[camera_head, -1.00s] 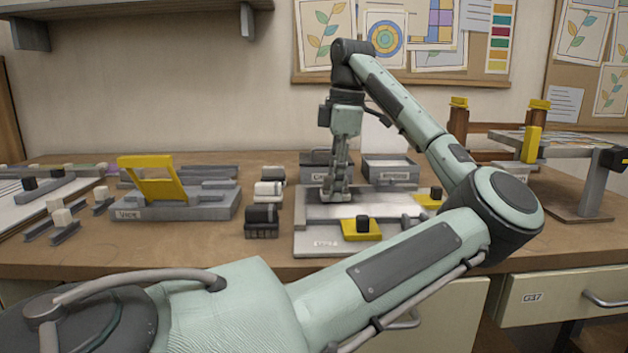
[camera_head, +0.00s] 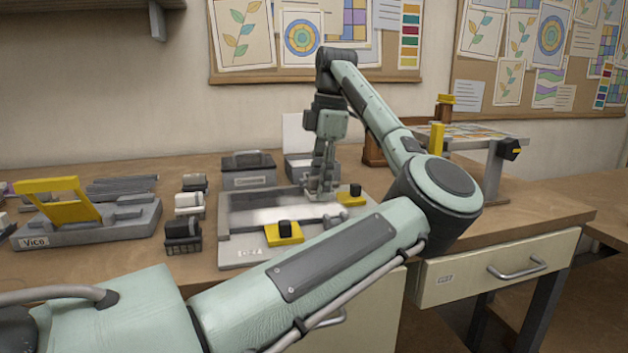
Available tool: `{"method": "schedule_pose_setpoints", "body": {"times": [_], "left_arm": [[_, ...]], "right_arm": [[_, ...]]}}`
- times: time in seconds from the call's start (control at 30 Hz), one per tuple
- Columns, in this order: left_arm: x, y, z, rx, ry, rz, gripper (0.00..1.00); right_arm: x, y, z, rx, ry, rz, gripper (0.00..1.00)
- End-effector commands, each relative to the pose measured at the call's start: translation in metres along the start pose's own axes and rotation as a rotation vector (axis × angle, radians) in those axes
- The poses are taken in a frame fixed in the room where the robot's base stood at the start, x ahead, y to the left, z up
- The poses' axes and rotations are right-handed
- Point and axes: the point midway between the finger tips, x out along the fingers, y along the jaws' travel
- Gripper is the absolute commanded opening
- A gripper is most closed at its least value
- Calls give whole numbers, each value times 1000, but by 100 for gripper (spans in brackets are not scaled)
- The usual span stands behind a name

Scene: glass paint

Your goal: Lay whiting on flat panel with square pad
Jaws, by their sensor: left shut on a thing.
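The flat panel (camera_head: 265,217) lies in a pale grey base plate (camera_head: 242,250) on the bench. Its surface is grey with a blurred whitish area across the middle. My left gripper (camera_head: 321,191) points down over the right part of the panel. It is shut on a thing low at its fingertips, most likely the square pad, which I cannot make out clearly. I cannot tell if it touches the panel. Two yellow clamps with black knobs, one at the front (camera_head: 284,234) and one at the right (camera_head: 350,198), sit at the panel's edges. My right gripper is not in view.
A dark box (camera_head: 248,178) and an open grey tray (camera_head: 298,165) stand behind the panel. Small dark and white blocks (camera_head: 183,236) stand left of it, then a grey stand with a yellow frame (camera_head: 88,232). Bare bench (camera_head: 520,208) lies to the right.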

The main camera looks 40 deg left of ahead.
Motion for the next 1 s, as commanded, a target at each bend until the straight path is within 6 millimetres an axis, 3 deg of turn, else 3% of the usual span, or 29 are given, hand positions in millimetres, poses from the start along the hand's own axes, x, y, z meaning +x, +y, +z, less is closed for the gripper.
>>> {"method": "schedule_pose_setpoints", "body": {"times": [1.0], "left_arm": [[7,0,-1,0,0,0,6]], "right_arm": [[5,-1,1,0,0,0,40]]}}
